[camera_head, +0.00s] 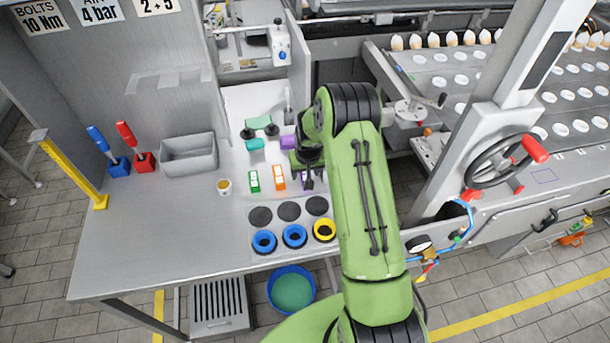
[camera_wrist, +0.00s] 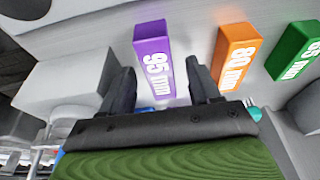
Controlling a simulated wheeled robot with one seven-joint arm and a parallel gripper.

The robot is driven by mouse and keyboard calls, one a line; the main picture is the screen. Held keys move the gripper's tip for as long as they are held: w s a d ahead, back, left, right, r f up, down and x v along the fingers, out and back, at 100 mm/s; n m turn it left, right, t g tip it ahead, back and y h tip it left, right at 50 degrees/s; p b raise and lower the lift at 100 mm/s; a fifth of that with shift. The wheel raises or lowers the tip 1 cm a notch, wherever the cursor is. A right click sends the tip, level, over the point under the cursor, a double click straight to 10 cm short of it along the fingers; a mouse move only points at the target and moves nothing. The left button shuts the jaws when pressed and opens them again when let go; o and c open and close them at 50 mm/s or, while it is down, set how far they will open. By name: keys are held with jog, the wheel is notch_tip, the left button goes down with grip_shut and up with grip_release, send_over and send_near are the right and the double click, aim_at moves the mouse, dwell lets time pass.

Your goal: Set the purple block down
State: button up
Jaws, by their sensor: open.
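The purple block (camera_wrist: 151,52), marked 95 mm, lies on the bench in the wrist view. My gripper (camera_wrist: 162,76) is open, with one finger on either side of the block's near end; gaps show on both sides. In the head view my gripper (camera_head: 309,180) is over the right end of the row of blocks, and the purple block (camera_head: 305,183) is mostly hidden behind it. The orange block (camera_head: 279,177) and the green block (camera_head: 254,181) stand to its left; the wrist view shows the orange block (camera_wrist: 236,55) and green block (camera_wrist: 297,52) to the right.
Dark discs (camera_head: 289,211) and blue and yellow rings (camera_head: 295,236) are in front of the blocks. A teal piece (camera_head: 255,143) and another purple piece (camera_head: 288,142) are behind. A grey bin (camera_head: 189,153) stands left. The bench (camera_head: 150,240) is clear at front left.

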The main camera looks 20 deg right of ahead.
jog(key=shift+f+b, duration=0.2)
jog(key=shift+b, duration=0.1)
grip_shut()
dwell(0.5)
